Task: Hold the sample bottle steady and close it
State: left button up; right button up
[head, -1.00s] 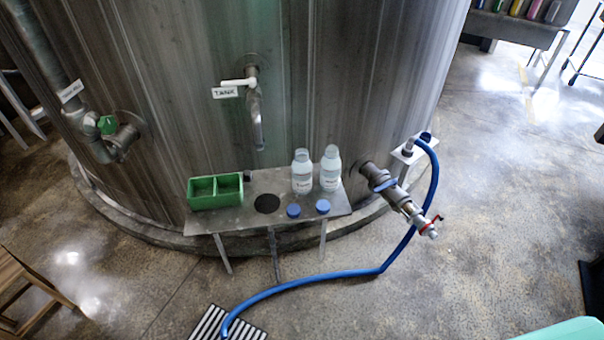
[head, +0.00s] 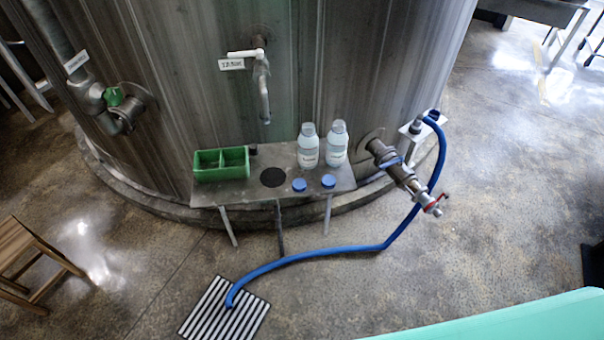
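Two white sample bottles stand upright side by side on a small metal shelf (head: 228,194) in front of the tank. The left bottle (head: 308,150) and the right bottle (head: 337,147) both carry labels, too small to read. Two blue caps lie on the shelf in front of them, a left cap (head: 299,185) and a right cap (head: 328,181). The bottle mouths show no blue cap. Neither of my grippers is in view.
A green two-part box (head: 221,178) sits at the shelf's left. A tap labelled TANK (head: 263,85) hangs above. A valve (head: 400,175) and blue hose (head: 330,253) lie right, the hose reaching a floor grate (head: 222,312). A wooden stool (head: 32,258) stands left.

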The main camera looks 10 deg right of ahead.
aim_at(308, 141)
jog(key=i+l+u, duration=0.1)
jog(key=l+u, duration=0.15)
jog(key=u, duration=0.15)
jog(key=l+u, duration=0.25)
jog(key=u, duration=0.15)
jog(key=l+u, duration=0.55)
jog(key=u, duration=0.2)
jog(key=k+l, duration=0.1)
jog(key=l, duration=0.3)
jog(key=l+u, duration=0.1)
jog(key=l, duration=0.3)
jog(key=k+l, duration=0.15)
jog(key=l, duration=0.25)
jog(key=k+l+u, duration=0.1)
jog(key=l, duration=0.25)
